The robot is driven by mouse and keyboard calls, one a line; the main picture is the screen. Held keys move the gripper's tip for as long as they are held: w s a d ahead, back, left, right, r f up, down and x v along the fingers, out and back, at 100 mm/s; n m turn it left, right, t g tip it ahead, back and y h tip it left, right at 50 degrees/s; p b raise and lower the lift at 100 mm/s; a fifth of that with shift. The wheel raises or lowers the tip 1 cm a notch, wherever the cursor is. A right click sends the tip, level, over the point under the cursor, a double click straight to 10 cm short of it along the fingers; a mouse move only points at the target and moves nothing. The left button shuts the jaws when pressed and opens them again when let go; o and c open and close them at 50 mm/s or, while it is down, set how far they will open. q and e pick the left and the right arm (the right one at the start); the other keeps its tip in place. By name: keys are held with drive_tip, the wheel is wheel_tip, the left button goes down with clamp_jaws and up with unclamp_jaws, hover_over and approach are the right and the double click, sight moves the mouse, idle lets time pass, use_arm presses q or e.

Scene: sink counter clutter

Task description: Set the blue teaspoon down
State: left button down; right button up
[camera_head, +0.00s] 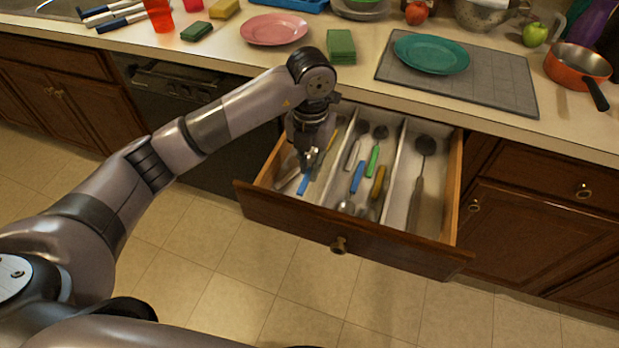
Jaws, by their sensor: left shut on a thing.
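My left gripper (309,160) points down into the left compartment of the open drawer (300,222). It is shut on the blue teaspoon (304,184), whose blue handle shows just below the fingers. The gripper hides the rest of it, and I cannot tell whether it touches the drawer floor. Another blue-handled utensil (357,177) lies in the middle compartment. My right gripper is not in view.
The middle compartment also holds a green-handled utensil (373,161) and a yellow-handled one (378,182). A ladle (418,190) lies in the right compartment. White dividers (393,170) separate them. The counter above holds a pink plate (274,29), a green sponge (341,45) and a teal plate (431,53).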

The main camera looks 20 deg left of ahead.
sight(310, 189)
use_arm(q)
wheel_tip(310, 189, down, 5)
drive_tip(key=shift+r, duration=0.2)
drive_tip(key=shift+f, duration=0.4)
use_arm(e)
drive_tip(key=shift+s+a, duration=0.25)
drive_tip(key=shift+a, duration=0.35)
use_arm(q)
drive_tip(key=shift+f, duration=0.2)
drive_tip(key=c, duration=1.9)
unclamp_jaws()
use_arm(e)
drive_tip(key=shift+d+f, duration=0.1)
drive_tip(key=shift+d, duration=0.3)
use_arm(q)
drive_tip(key=shift+r, duration=0.1)
